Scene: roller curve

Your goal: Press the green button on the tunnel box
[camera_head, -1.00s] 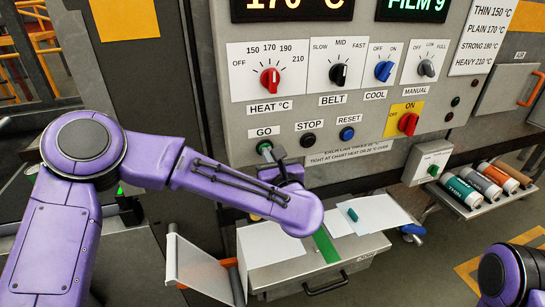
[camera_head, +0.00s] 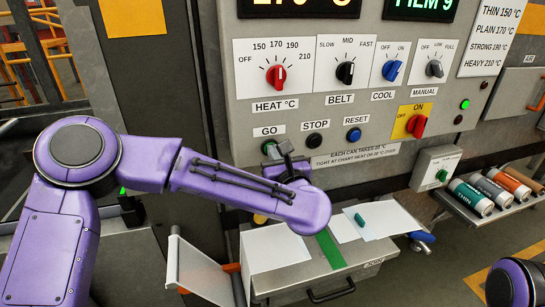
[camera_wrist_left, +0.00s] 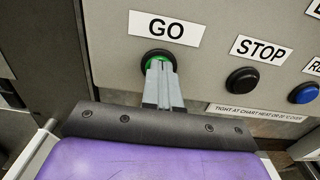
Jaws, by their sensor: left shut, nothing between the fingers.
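The green GO button (camera_head: 267,147) sits on the grey panel of the tunnel box (camera_head: 262,108), under the GO label. It also shows in the left wrist view (camera_wrist_left: 150,63), with a black ring around it. My left gripper (camera_wrist_left: 161,68) is shut and empty. Its fingertips overlap the green button face and cover its lower right part; they look to be at or against it. In the head view, the left gripper (camera_head: 279,151) is partly hidden by my purple arm. My right gripper is out of view.
The black STOP button (camera_head: 314,141) and blue RESET button (camera_head: 354,134) are right of GO. A green lamp (camera_head: 464,104) glows at the panel's right.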

